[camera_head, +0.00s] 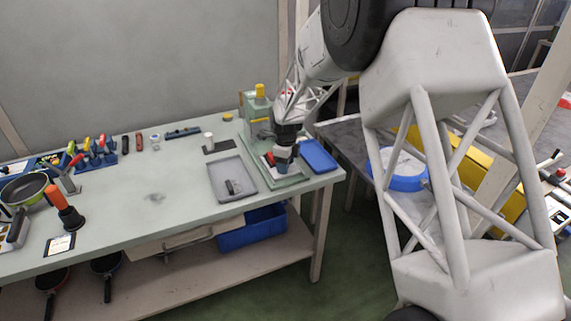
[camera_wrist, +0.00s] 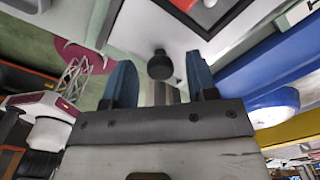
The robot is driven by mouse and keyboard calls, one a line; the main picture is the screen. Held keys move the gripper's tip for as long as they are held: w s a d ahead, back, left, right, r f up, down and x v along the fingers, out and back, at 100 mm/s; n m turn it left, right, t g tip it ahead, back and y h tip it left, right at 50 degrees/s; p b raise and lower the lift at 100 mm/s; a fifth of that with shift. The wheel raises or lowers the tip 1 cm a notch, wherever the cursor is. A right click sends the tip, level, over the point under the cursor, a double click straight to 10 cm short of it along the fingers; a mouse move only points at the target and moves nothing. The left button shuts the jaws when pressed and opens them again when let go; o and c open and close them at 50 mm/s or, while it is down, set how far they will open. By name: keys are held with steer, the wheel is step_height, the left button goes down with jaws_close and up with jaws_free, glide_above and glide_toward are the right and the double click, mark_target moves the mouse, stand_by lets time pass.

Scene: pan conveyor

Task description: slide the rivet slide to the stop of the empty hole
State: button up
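My gripper (camera_head: 283,163) is low over the green machine base (camera_head: 290,181) at the right end of the workbench. In the wrist view its two blue fingers (camera_wrist: 159,78) stand apart, with a dark round knob (camera_wrist: 160,65) between them and a visible gap on each side. The knob seems to be the handle of the rivet slide, on a pale plate (camera_wrist: 135,30). A red patch in a dark frame (camera_wrist: 207,25) lies beyond it. In the head view my gripper hides the knob, and I cannot make out the holes or the stop.
The green machine's upright with a yellow top (camera_head: 260,91) stands behind my gripper. A blue tray (camera_head: 318,155) is close on the right, a grey tray (camera_head: 213,183) on the left. A small stand with a white knob (camera_head: 208,139) is farther left. The bench middle is mostly clear.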

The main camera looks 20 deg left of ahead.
jaws_close()
steer(key=shift+w+a, duration=1.45)
steer(key=shift+w, duration=0.05)
jaws_free()
steer(key=shift+r, duration=3.9)
